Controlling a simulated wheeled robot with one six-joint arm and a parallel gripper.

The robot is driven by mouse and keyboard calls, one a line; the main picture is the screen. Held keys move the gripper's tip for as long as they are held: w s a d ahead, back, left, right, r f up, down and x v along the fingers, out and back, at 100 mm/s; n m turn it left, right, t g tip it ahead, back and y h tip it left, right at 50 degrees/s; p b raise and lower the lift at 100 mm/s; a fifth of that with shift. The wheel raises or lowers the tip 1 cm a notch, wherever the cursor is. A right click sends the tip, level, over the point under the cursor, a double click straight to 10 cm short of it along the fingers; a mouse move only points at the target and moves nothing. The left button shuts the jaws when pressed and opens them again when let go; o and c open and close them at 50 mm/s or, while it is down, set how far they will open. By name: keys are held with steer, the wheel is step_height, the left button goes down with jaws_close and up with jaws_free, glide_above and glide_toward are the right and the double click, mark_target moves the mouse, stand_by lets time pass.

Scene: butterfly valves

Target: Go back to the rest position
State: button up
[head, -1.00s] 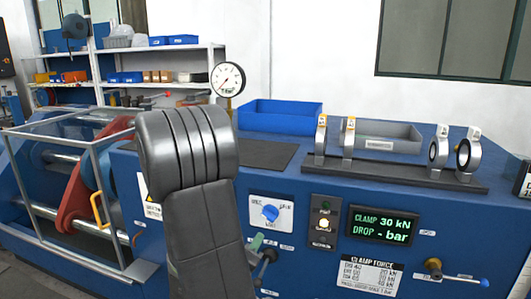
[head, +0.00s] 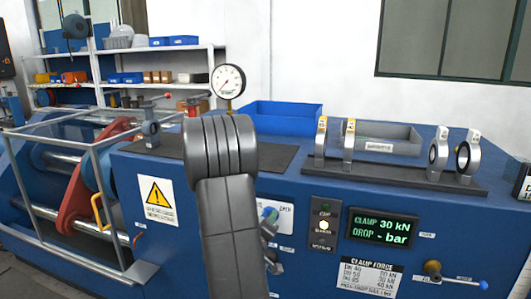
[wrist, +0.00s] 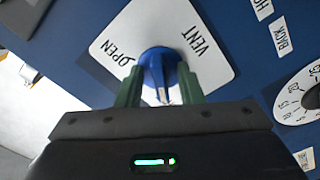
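A blue knob (head: 268,213) sits on a white OPEN/VENT plate on the front panel, partly covered by my arm in the head view. In the wrist view the knob (wrist: 160,70) lies between the two green fingers of my gripper (wrist: 160,92). The fingers stand apart, with the knob beyond or between their tips; I cannot tell whether they touch it. The display (head: 384,228) reads CLAMP 30 kN, DROP - bar.
A pressure gauge (head: 228,81) stands behind my arm. A rack (head: 400,175) with several ring-shaped valves, a grey tray (head: 385,137) and a blue bin (head: 285,118) are on the bench top. A lever (head: 433,268) sticks out at right. A cage (head: 60,180) is at left.

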steer(key=shift+a+f+m+b, duration=0.1)
steer(key=shift+m+b, duration=0.5)
steer(key=shift+m, duration=1.25)
steer(key=shift+f+m+b, duration=0.1)
steer(key=shift+m+b, duration=0.45)
steer(key=shift+m, duration=1.3)
steer(key=shift+s+r, duration=0.1)
steer(key=shift+r, duration=0.05)
